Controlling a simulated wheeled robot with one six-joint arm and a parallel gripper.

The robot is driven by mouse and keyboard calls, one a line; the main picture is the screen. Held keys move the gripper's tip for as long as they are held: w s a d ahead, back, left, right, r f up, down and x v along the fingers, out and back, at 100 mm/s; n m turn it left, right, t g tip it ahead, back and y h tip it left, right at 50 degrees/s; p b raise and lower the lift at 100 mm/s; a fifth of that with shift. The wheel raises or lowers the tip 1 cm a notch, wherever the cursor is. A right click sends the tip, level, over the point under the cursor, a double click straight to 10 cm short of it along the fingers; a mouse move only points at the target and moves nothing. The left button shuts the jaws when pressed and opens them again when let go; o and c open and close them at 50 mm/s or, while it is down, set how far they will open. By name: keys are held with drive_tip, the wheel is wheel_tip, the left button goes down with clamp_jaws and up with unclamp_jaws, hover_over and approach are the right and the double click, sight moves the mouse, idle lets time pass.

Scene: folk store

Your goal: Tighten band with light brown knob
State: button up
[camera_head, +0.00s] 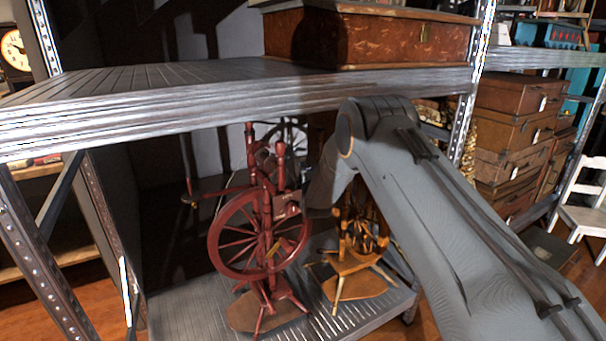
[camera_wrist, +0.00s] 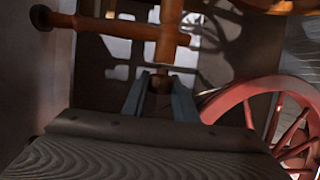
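A dark red spinning wheel (camera_head: 237,236) stands upright on the lower shelf in the head view. Its red wheel rim also shows at the right of the wrist view (camera_wrist: 243,91). A smaller orange-brown spinning wheel (camera_head: 352,262) stands behind it to the right. My gripper (camera_wrist: 160,80) points at an orange-brown post with a crossbar (camera_wrist: 133,30) in the wrist view. Its two grey fingers stand apart, with a small brown piece showing between them, close under the post. I cannot tell whether they touch or grip it. In the head view the fingertips are hidden near the red wheel's upper frame.
The upper metal shelf (camera_head: 200,110) lies close above the wheels and my arm, with a brown chest (camera_head: 385,42) on it. The lower shelf (camera_head: 185,318) has bare room at front left. Stacked suitcases (camera_head: 512,130) and a white chair (camera_head: 585,215) stand at right.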

drive_tip(key=c, duration=0.4)
drive_tip(key=shift+o, duration=0.2)
drive_tip(key=shift+f+b, duration=0.15)
drive_tip(key=shift+b, duration=0.35)
drive_tip(key=t+b, duration=0.1)
drive_tip(key=b, duration=0.1)
drive_tip(key=t+b, duration=0.1)
drive_tip(key=b, duration=0.1)
drive_tip(key=m+t+b, duration=0.1)
drive_tip(key=shift+w+f+b, duration=0.1)
drive_tip(key=shift+f+b, duration=0.15)
drive_tip(key=shift+b, duration=0.15)
drive_tip(key=m+t+b, duration=0.1)
drive_tip(key=t+b, duration=0.2)
drive_tip(key=b, duration=0.2)
drive_tip(key=shift+y, duration=0.3)
drive_tip(key=t+b, duration=0.1)
drive_tip(key=b, duration=0.1)
drive_tip(key=m+t+b, duration=0.1)
drive_tip(key=b, duration=0.2)
drive_tip(key=shift+r+m+t+h, duration=0.3)
drive_tip(key=shift+t+h, duration=0.1)
drive_tip(key=shift+r+b, duration=0.1)
drive_tip(key=shift+b, duration=0.25)
drive_tip(key=o, duration=1.1)
drive_tip(key=shift+c, duration=0.2)
